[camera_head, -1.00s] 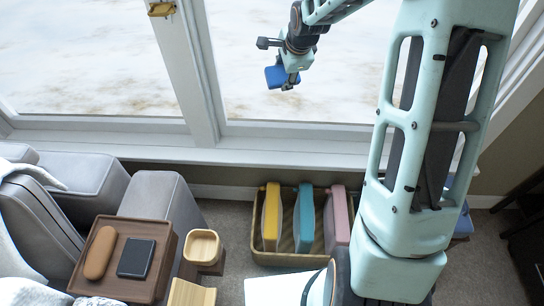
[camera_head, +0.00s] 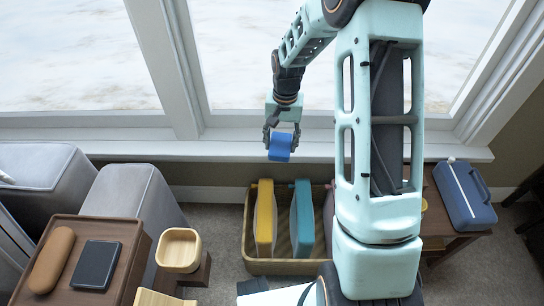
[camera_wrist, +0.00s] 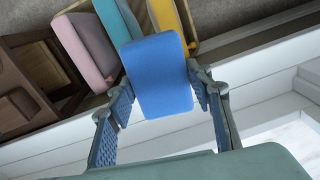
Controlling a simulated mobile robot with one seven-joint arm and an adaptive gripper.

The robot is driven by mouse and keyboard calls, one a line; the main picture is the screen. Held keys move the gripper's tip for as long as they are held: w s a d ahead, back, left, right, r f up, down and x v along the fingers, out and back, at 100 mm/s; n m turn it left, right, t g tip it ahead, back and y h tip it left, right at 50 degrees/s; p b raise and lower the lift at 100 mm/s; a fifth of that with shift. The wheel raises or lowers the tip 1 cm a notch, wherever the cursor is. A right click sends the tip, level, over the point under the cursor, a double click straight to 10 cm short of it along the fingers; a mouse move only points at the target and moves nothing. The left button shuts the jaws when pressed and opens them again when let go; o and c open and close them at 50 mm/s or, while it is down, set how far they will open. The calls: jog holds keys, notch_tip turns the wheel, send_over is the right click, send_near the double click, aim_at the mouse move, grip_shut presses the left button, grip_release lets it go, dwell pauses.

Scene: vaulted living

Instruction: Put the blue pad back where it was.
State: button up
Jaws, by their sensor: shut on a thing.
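My gripper (camera_head: 282,130) is shut on the blue pad (camera_head: 280,150) and holds it in the air in front of the window, above and behind the basket. In the wrist view the blue pad (camera_wrist: 160,75) sits between the two fingers of my gripper (camera_wrist: 163,92). A woven basket (camera_head: 285,267) stands on the floor below. The yellow pad (camera_head: 264,215) and teal pad (camera_head: 304,215) stand upright in it. The pink pad is mostly hidden behind my arm in the head view, but shows in the wrist view (camera_wrist: 82,52).
A wooden table (camera_head: 445,238) at right carries a blue case (camera_head: 466,195). At left, a wooden tray table (camera_head: 60,245) holds a brown case (camera_head: 53,258) and a dark book-like item (camera_head: 96,264). A small wooden bowl (camera_head: 179,250) stands left of the basket. The window sill (camera_head: 220,150) runs behind.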

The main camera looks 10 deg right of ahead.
aim_at(275, 137)
jog(key=shift+s+a+f+n+b, duration=0.15)
jog(key=shift+s+f+n+b, duration=0.15)
jog(key=shift+s+n+b, duration=0.25)
jog(key=w+f+b, duration=0.1)
jog(key=w+f, duration=0.2)
jog(key=w, duration=0.1)
jog(key=w+f+b, duration=0.1)
jog(key=w+f, duration=0.2)
jog(key=w, duration=0.1)
jog(key=w+f+b, duration=0.2)
jog(key=w+f, duration=0.1)
jog(key=w, duration=0.2)
jog(key=shift+f, duration=0.15)
jog(key=shift+w+f, duration=0.2)
jog(key=shift+w+f+b, duration=0.1)
jog(key=shift+f+b, duration=0.55)
jog(key=shift+f, duration=0.95)
jog(key=shift+f, duration=0.15)
jog(key=o, duration=1)
